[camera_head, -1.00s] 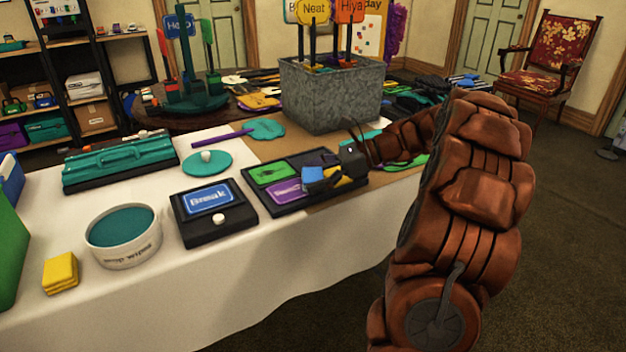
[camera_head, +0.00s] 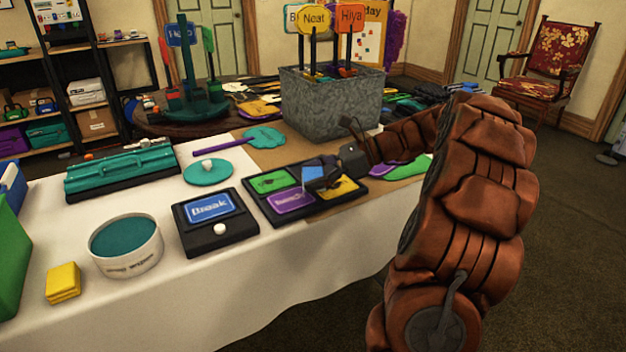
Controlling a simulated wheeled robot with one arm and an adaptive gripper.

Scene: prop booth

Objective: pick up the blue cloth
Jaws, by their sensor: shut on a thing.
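The blue cloth (camera_head: 313,172) shows as a small blue patch over the far right part of the black divided tray (camera_head: 263,208). My gripper (camera_head: 320,184) reaches in from the right above the tray, its dark fingers shut at the near edge of the cloth. The fingers partly cover the cloth and are small and dark here. I cannot tell how far the cloth is above the tray floor. Green (camera_head: 270,182), purple (camera_head: 293,200) and yellow (camera_head: 345,187) pieces fill other parts of the tray.
A black box labelled "Break" (camera_head: 218,232), a white tub (camera_head: 126,260) and a yellow folded cloth (camera_head: 63,282) stand left of the tray. A grey stone-like bin (camera_head: 332,105) with signs stands behind it. The front strip of white tablecloth (camera_head: 270,270) is clear.

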